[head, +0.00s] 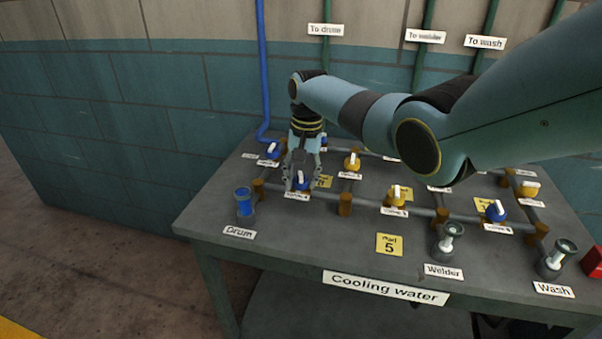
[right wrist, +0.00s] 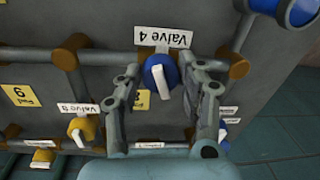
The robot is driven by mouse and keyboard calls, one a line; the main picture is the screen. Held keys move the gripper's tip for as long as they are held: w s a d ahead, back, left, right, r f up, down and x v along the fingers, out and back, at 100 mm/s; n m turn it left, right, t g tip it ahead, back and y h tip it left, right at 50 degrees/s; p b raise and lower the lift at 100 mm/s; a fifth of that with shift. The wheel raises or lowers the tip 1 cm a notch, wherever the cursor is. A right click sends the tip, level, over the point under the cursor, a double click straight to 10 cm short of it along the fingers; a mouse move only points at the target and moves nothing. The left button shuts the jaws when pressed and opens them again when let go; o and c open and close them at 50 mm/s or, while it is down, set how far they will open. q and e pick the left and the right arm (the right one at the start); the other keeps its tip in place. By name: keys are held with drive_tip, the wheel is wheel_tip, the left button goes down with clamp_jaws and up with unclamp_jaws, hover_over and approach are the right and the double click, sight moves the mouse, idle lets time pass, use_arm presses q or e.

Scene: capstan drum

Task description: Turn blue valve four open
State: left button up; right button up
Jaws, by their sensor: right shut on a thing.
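Blue valve four (right wrist: 158,72) has a round blue body and a white bar handle (right wrist: 163,84). In the right wrist view it sits on a pipe behind the "Valve 4" label (right wrist: 163,37). The handle looks roughly crosswise to the pipe there. My right gripper (right wrist: 161,76) is shut on the valve, one finger on each side. In the head view the right gripper (head: 300,180) reaches down onto the same valve (head: 301,184) at the left of the table and partly hides it. My left gripper is in neither view.
The grey table (head: 300,245) carries brown-jointed pipes and several other valves, yellow (head: 397,194) and blue (head: 495,211). A blue-filled drum glass (head: 244,202) stands close left of the gripper. Welder (head: 447,240) and wash (head: 556,259) glasses stand at the front right. My right arm spans the back.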

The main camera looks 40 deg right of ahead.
sight(304, 176)
drive_tip(key=n, duration=0.3)
drive_tip(key=shift+r, duration=0.1)
drive_tip(key=n, duration=0.3)
drive_tip(key=shift+d+n, duration=0.15)
drive_tip(key=shift+n, duration=0.15)
drive_tip(key=n, duration=0.3)
drive_tip(key=shift+w+g, duration=0.1)
drive_tip(key=shift+g, duration=0.3)
drive_tip(key=shift+d+n+b, duration=0.1)
drive_tip(key=shift+n+b, duration=0.2)
drive_tip(key=shift+n, duration=1.9)
drive_tip(key=o, duration=1.1)
drive_tip(key=shift+o, duration=0.2)
wheel_tip(304, 176, up, 12)
drive_tip(key=shift+w+d, duration=0.25)
drive_tip(key=shift+d, duration=0.15)
drive_tip(key=shift+f, duration=0.2)
